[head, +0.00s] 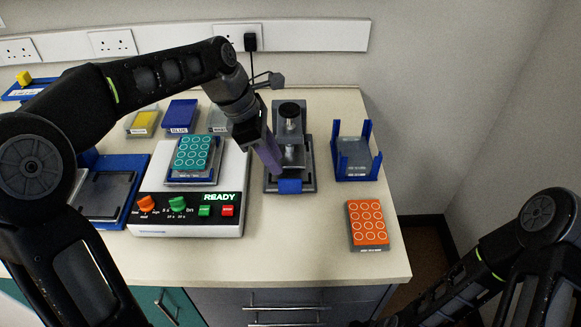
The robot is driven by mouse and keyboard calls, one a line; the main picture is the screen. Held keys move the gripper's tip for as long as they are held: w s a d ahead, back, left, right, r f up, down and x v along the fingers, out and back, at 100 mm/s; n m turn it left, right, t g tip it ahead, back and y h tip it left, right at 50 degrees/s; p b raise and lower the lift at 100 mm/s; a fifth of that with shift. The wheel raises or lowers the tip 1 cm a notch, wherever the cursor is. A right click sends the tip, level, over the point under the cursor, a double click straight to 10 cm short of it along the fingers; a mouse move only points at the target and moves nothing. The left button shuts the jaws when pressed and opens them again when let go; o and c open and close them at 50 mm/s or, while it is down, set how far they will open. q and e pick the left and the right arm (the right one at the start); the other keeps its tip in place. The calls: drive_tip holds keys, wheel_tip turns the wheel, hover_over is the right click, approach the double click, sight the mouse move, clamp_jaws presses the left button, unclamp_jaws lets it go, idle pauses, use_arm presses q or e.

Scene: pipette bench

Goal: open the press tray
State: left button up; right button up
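The press (291,125) stands at the middle of the bench, a grey frame with a black knob on top. Its tray (271,184) lies low at the front of the press, with a blue handle (289,187) facing me. My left gripper (270,164) points down just left of the press, with its purple finger above and left of the blue handle. I cannot tell whether it touches the press. The second finger is not clear, so its opening is hidden. My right arm is at the lower right and its gripper is out of view.
A white device (151,217) with knobs and a READY display stands left of the press, bearing a teal well plate (192,152). A blue-posted holder (355,172) stands to the right. An orange well plate (367,227) lies near the right edge. Bench in front of the press is clear.

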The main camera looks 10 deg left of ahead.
sight(288, 180)
use_arm(q)
drive_tip(key=shift+p+x, duration=0.4)
drive_tip(key=shift+x, duration=3.55)
clamp_jaws()
